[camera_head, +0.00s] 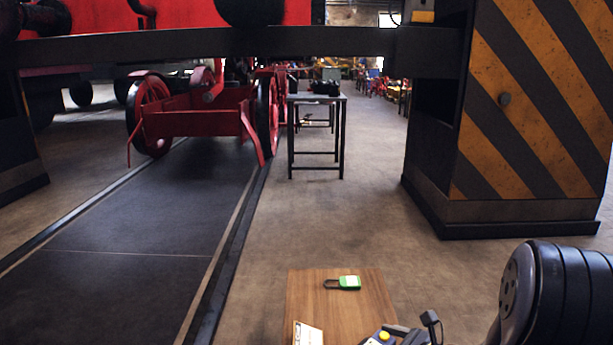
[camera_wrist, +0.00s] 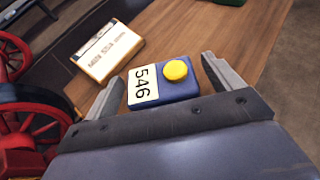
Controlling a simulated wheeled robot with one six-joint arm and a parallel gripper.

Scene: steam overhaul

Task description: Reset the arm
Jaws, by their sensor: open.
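My gripper (camera_wrist: 164,84) is open, with one finger at each side of the wrist view. A blue box (camera_wrist: 178,90) with a round yellow button (camera_wrist: 176,70) and a white label reading 546 shows between the fingers. I cannot tell whether either finger touches it. In the head view my gripper (camera_head: 412,332) is low at the right edge of a small wooden table (camera_head: 335,305), partly cut off by the frame. The yellow button (camera_head: 384,336) shows just left of it. My dark arm fills the lower right corner.
A white printed card or booklet (camera_wrist: 107,50) and a green padlock-like item (camera_head: 349,282) lie on the wooden table. A striped pillar (camera_head: 535,100) stands right. A dark metal table (camera_head: 316,98) and red wheeled cart (camera_head: 195,120) stand beyond. Floor between is clear.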

